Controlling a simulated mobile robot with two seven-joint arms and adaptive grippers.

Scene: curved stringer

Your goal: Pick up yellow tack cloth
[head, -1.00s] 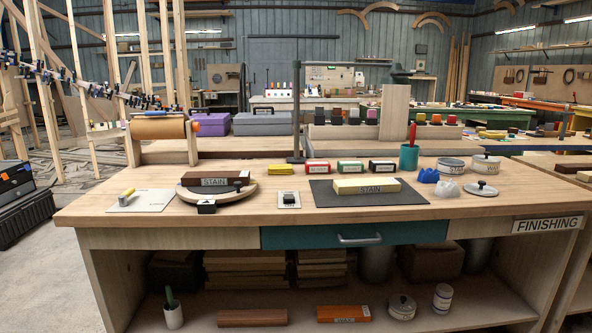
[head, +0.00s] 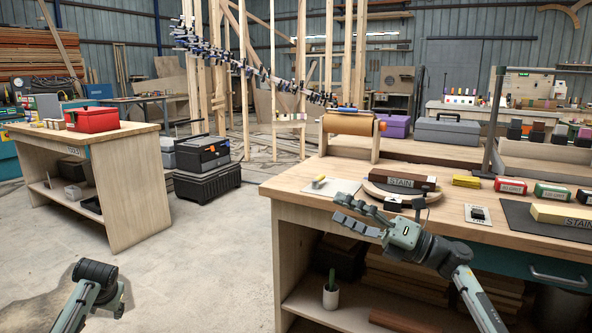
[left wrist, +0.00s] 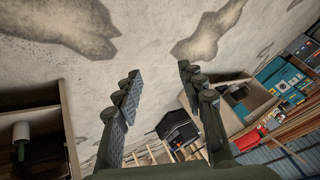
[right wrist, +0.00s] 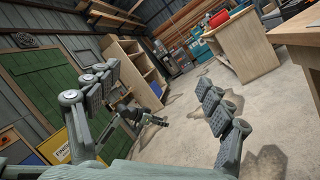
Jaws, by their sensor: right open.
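The yellow tack cloth looks like the small bright yellow packet (head: 466,181) lying on the finishing bench, right of the dark wood block marked STAIN, in the head view. It shows in neither wrist view. My right gripper (head: 346,212) is open and empty at the front left edge of the bench, left of the packet and apart from it. Its spread fingers also show in the right wrist view (right wrist: 158,75). My left arm shows at the lower left of the head view, its fingers not clear there. In the left wrist view my left gripper (left wrist: 160,75) is open and empty over floor.
The bench (head: 300,178) holds the STAIN block (head: 402,180) on a curved piece, red (head: 510,186) and green (head: 551,192) packets, and a pale yellow block (head: 562,215). A dark post (head: 492,125) stands behind the yellow packet. Open floor lies left, before a table with a red toolbox (head: 92,119).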

